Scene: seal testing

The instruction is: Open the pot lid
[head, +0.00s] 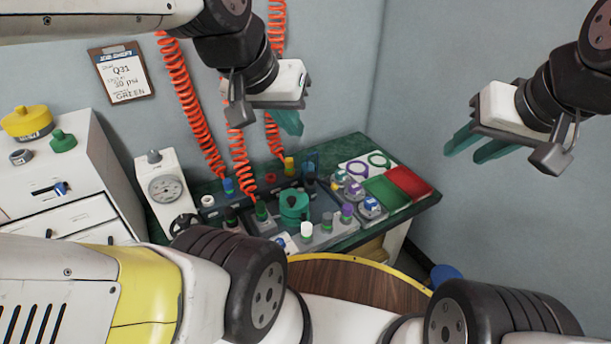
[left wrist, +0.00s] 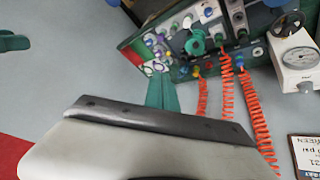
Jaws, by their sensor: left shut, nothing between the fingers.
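The green round pot (head: 294,208) with its lid on top stands in the middle of the test bench. It also shows in the left wrist view (left wrist: 195,42). The lid (head: 294,197) appears seated on the pot. My left gripper (head: 290,123) is above and behind the pot, well clear of it, with its teal fingers shut and empty. Its fingers show in the left wrist view (left wrist: 162,92). My right gripper (head: 463,150) is raised at the right, away from the bench, with its two teal fingers apart and nothing between them.
Orange coiled hoses (head: 188,105) hang around the left gripper and down to the bench. A dial gauge (head: 166,188) stands left of the pot. Knobs and fittings crowd the bench front. Red (head: 408,182) and green (head: 384,190) trays lie at right. Free air surrounds the right gripper.

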